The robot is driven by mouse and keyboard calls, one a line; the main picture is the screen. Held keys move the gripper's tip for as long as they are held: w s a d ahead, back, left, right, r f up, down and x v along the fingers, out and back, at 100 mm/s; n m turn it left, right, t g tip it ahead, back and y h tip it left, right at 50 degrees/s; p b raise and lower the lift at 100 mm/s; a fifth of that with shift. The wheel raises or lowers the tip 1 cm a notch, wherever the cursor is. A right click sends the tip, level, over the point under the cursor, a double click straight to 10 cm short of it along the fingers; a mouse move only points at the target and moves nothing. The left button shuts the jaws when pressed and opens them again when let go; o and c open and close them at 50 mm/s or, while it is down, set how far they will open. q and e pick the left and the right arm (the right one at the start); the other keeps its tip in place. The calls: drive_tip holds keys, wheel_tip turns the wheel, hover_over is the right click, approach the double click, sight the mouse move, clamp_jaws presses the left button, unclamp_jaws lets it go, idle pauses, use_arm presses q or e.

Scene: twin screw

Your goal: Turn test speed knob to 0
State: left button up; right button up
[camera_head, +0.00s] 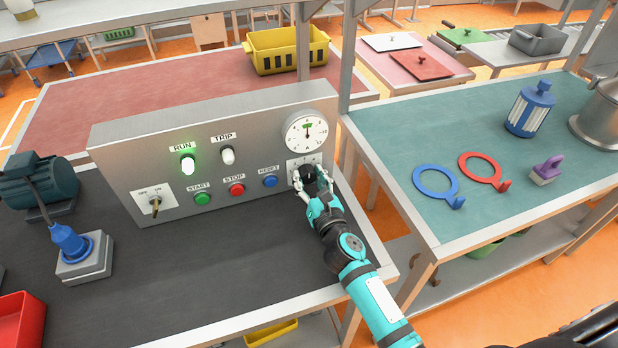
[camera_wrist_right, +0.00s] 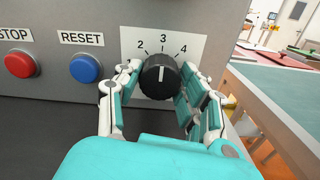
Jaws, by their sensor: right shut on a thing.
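The test speed knob (camera_head: 309,171) is a black ribbed dial on a white scale plate at the right end of the grey control panel (camera_head: 130,165). In the right wrist view the knob (camera_wrist_right: 160,76) shows a white pointer line, aimed up near the 3; the 2 and 4 marks show on either side. The rest of the scale is hidden behind the knob and fingers. My right gripper (camera_head: 311,184) is at the knob, its fingers (camera_wrist_right: 160,90) closed around it from left and right. My left gripper is out of view.
Left of the knob are a blue RESET button (camera_head: 270,181), a red STOP button (camera_head: 236,189) and a green START button (camera_head: 203,198). The RUN lamp (camera_head: 188,164) glows green. A round gauge (camera_head: 306,132) sits above the knob. A teal table (camera_head: 400,150) stands right.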

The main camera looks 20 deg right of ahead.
drive_tip(key=shift+n, duration=0.3)
drive_tip(key=n+p, duration=0.1)
drive_tip(key=n, duration=0.3)
drive_tip(key=shift+n+p, duration=0.3)
drive_tip(key=shift+n, duration=0.1)
drive_tip(key=n+p, duration=0.1)
drive_tip(key=n, duration=0.5)
drive_tip(key=shift+p, duration=0.35)
drive_tip(key=n+p, duration=0.1)
drive_tip(key=n, duration=0.5)
drive_tip(key=shift+n+p, duration=0.3)
drive_tip(key=shift+p, duration=0.1)
drive_tip(key=n+p, duration=0.1)
drive_tip(key=n, duration=0.4)
drive_tip(key=shift+n, duration=0.4)
drive_tip(key=shift+f+p, duration=0.1)
drive_tip(key=shift+p, duration=0.2)
drive_tip(key=o, duration=1.2)
drive_tip(key=shift+s, duration=0.1)
